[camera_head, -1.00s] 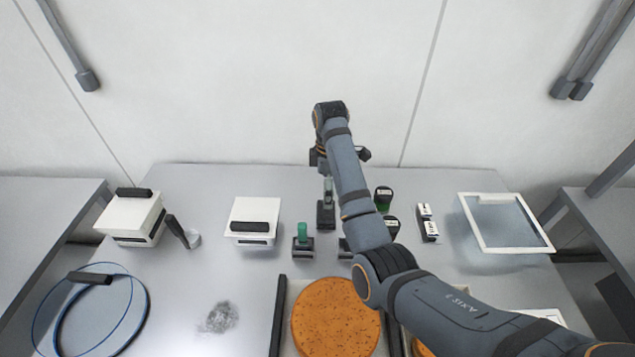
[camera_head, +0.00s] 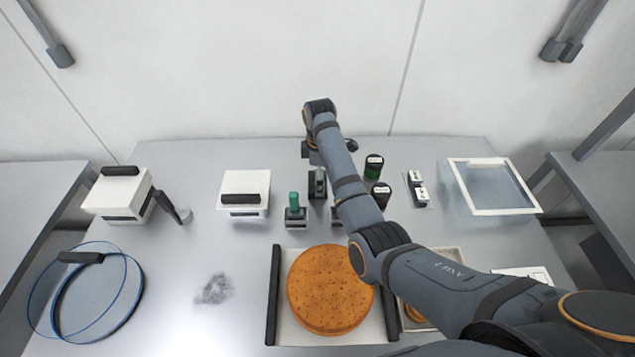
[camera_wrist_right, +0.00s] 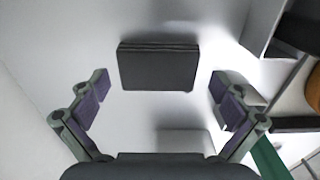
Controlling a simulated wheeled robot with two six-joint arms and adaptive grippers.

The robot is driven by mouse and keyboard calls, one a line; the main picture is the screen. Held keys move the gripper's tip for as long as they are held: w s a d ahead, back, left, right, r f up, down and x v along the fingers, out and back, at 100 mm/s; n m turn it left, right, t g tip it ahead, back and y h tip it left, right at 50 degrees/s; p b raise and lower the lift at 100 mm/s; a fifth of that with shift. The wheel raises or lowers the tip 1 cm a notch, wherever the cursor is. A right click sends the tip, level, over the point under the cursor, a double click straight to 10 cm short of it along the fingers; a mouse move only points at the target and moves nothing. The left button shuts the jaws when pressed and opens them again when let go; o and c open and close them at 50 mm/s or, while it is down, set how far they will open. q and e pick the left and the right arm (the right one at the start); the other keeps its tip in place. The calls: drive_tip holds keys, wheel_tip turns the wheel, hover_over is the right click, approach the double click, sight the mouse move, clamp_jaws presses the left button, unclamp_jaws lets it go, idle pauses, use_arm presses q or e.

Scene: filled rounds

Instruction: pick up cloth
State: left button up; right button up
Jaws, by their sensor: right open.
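In the right wrist view a dark grey rectangular piece with a layered upper edge, which looks like the folded cloth (camera_wrist_right: 158,68), lies ahead between my fingers. My right gripper (camera_wrist_right: 160,82) is open, with one finger on each side and clear gaps to the piece. No contact shows. In the head view my right arm reaches over the table from the right, and its gripper (camera_head: 326,152) is near the back edge. I cannot make out the cloth for certain in the head view. My left gripper is not in view.
Stamps, one with a green handle (camera_head: 294,205), stand near the gripper. A white box (camera_head: 243,208) is to the left. A round orange cake-like piece (camera_head: 330,290) lies in a tray in front. A white frame (camera_head: 494,211) is at right, blue hoops (camera_head: 138,290) at left.

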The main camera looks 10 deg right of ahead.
drive_tip(key=shift+w+f, duration=0.1)
drive_tip(key=shift+f, duration=0.8)
drive_tip(key=c, duration=0.9)
drive_tip(key=shift+r, duration=0.15)
